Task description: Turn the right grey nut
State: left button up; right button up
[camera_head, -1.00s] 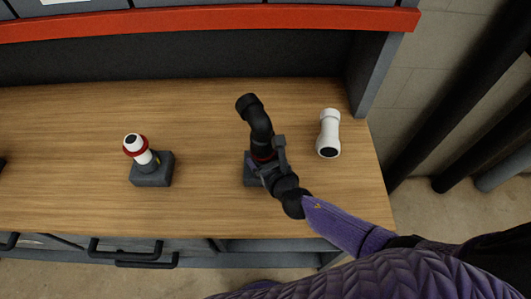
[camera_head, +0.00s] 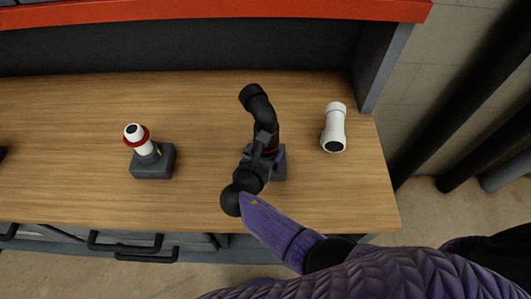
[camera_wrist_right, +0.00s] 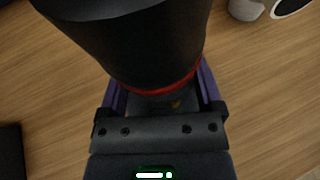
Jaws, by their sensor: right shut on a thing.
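The right grey nut (camera_wrist_right: 160,103) sits just below the red ring under a black bent pipe (camera_head: 260,105), which stands on a dark block (camera_head: 279,168). In the wrist view a small yellow mark shows on the nut. My right gripper (camera_head: 265,151) is shut on the nut, with its fingers on either side of it, also in the wrist view (camera_wrist_right: 163,100). In the head view the gripper mostly hides the nut. My left gripper is not in view.
A second dark block (camera_head: 151,164) at left carries a white pipe (camera_head: 137,137) with a red ring. A loose white pipe piece (camera_head: 334,128) stands at the right on the wooden bench (camera_head: 215,120). A grey upright (camera_head: 383,55) borders the bench's back right.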

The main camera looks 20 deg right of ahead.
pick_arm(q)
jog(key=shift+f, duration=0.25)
pick_arm(e)
jog(key=shift+m+h, duration=0.3)
jog(key=shift+h, duration=0.1)
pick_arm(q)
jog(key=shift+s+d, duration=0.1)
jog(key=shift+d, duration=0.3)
